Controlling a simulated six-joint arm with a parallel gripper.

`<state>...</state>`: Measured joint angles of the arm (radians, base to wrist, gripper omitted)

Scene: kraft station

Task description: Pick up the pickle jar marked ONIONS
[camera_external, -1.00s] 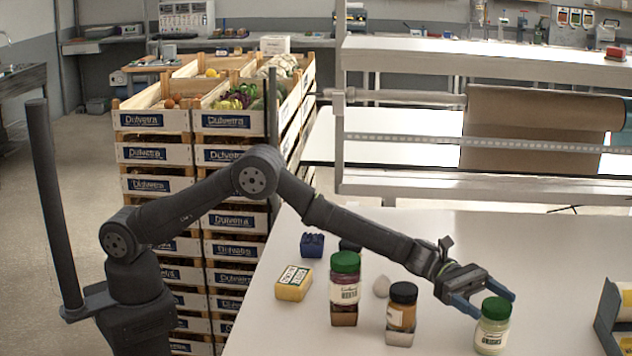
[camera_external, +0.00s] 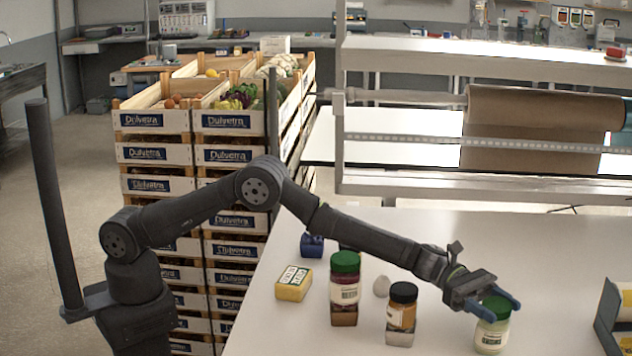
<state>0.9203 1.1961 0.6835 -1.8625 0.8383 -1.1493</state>
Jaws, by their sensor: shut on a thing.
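The ONIONS pickle jar (camera_external: 490,337) has a green lid, pale contents and a white label with dark green lettering too small to read surely. It stands upright on the white table near the front right. My gripper (camera_external: 502,309) is at the jar's top, its blue fingers shut on either side of the lid area. The jar's base seems to be on the table still. A taller jar with a green lid and dark red contents (camera_external: 345,290) stands to the left. A jar with a black lid and orange-brown contents (camera_external: 402,312) stands between them.
A grey holder (camera_external: 607,318) is at the right edge. The table (camera_external: 560,250) is clear behind my gripper.

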